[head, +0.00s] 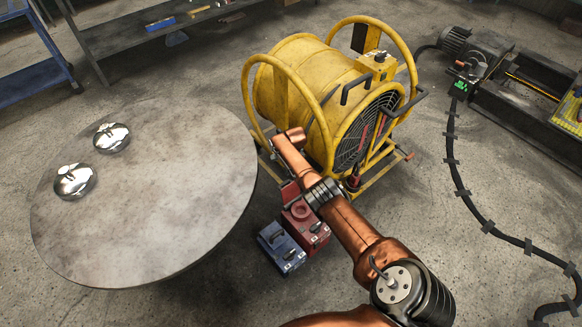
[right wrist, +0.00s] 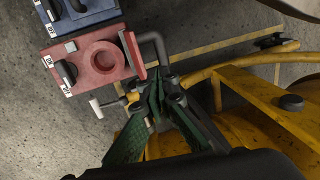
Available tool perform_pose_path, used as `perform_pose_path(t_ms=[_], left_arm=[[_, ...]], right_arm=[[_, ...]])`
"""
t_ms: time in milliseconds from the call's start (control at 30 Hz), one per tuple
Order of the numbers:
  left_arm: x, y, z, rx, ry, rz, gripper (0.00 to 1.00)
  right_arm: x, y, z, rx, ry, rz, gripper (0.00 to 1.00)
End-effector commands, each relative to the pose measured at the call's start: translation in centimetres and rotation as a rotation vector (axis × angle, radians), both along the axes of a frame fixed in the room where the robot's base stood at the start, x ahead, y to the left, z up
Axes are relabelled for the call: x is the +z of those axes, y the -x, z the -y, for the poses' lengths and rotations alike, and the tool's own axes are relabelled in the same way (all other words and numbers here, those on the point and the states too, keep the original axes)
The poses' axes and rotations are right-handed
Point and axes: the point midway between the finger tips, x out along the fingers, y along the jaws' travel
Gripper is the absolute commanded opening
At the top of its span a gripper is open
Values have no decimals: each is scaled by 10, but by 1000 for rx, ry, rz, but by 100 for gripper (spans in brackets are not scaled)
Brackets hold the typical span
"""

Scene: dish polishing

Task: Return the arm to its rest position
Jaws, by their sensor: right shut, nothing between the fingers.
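My right arm (head: 352,228) reaches from the lower right of the head view toward the yellow fan, over the floor beside the round table (head: 205,215). In the head view I cannot make out its fingertips. My right gripper (right wrist: 158,92) shows in the right wrist view with its green-padded fingers together and nothing held. It appears in front of the red box (right wrist: 95,62) and the yellow fan there; its distance from them is unclear. Two shiny metal dishes (head: 111,137) (head: 74,180) sit on the left part of the table, away from the arm. My left gripper is out of view.
The yellow fan (head: 290,75) stands beyond the arm, which overlaps its lower frame. A red box (head: 308,232) and a blue box (head: 281,248) stand between table and arm. A black cable (head: 455,175) runs along the floor at right. Shelves (head: 120,30) stand at the back left.

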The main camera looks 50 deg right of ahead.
Motion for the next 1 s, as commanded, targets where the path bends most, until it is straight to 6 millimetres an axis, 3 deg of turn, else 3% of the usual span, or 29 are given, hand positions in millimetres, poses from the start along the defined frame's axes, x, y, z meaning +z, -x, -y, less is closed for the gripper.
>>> perform_pose_path(t_ms=[100, 333, 733, 867, 1000], left_arm=[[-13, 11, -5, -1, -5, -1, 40], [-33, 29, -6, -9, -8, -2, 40], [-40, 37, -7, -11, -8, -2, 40], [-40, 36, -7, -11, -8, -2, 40], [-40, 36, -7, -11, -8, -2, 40]], right_arm=[[15, 1, 0, 0, -1, 3, 0], [28, 4, 0, -1, -1, 1, 0], [30, 5, 0, -1, -1, -1, 0], [21, 13, 0, 39, 18, -10, 0], [-10, 44, -5, 208, 86, -48, 0]])
